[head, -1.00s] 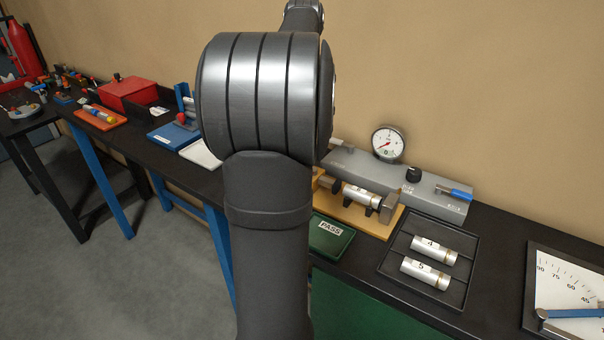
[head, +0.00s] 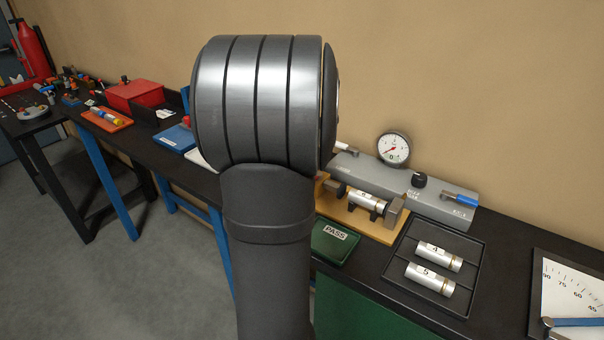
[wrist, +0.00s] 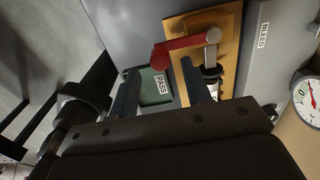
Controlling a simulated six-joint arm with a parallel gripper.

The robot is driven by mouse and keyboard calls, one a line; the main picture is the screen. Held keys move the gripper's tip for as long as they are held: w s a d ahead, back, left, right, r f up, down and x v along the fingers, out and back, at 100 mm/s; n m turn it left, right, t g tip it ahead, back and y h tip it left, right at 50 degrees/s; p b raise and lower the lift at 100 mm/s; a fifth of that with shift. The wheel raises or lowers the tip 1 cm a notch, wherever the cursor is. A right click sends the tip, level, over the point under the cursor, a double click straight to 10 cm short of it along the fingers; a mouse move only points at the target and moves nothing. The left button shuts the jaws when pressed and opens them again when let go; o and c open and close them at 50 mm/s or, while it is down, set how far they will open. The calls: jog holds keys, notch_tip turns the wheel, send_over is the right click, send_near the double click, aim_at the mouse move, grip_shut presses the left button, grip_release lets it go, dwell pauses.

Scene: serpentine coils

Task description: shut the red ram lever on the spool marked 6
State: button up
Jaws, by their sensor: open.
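The red ram lever (wrist: 178,49) shows in the wrist view, lying across the wooden base, with a silver round part (wrist: 213,36) at its right end. My gripper (wrist: 158,66) is open and empty, with its fingertips just below the lever in the picture; I cannot tell the gap or any contact. A silver spool (head: 366,200) sits in the fixture on the wooden base (head: 386,237) in the head view; its number is too small to read. My own arm hides the gripper and the lever in the head view.
A green PASS tray (head: 334,243) lies beside the fixture. A grey bench unit (head: 425,192) with a gauge (head: 393,149) and blue-handled valve (head: 459,200) stands behind. A black tray (head: 403,262) holds spools 4 and 5. A dial board (head: 570,280) is at the right.

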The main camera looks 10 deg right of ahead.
jog(key=shift+f, duration=1.8)
grip_shut()
